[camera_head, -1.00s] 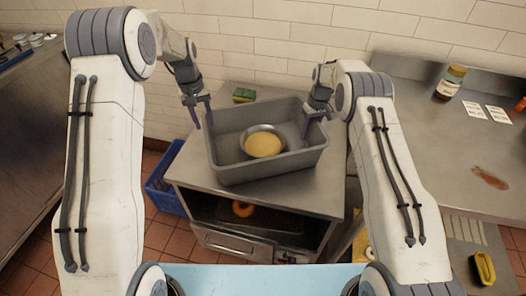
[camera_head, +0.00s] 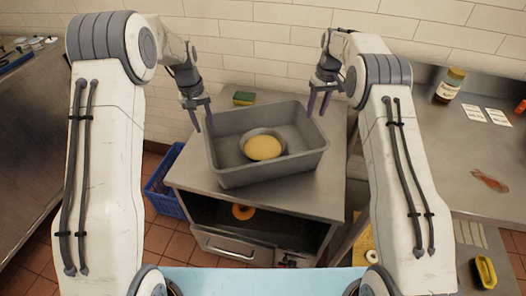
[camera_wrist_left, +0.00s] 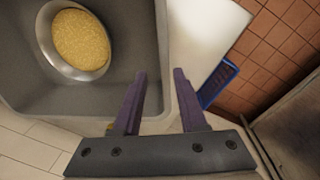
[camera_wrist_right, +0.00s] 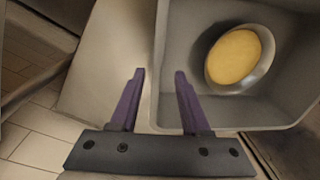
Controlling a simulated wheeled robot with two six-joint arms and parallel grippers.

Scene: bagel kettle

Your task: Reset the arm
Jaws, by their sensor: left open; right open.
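A grey rectangular bin (camera_head: 290,168) stands on a metal counter. In it is a metal bowl (camera_head: 280,137) holding a round yellow mass (camera_head: 263,148). My left gripper (camera_head: 202,124) is open and empty at the bin's left wall; its fingers (camera_wrist_left: 158,80) show apart beside the bin in the left wrist view. My right gripper (camera_head: 318,104) is open and empty at the bin's right back corner; its fingers (camera_wrist_right: 160,78) show apart in the right wrist view. I cannot tell whether either gripper touches the bin.
A green sponge (camera_head: 244,98) lies behind the bin. Below the counter an orange ring (camera_head: 243,212) sits in an open compartment. A blue crate (camera_head: 165,195) stands on the floor at left. A bottle (camera_head: 449,86) and cards (camera_head: 486,115) are on the right counter.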

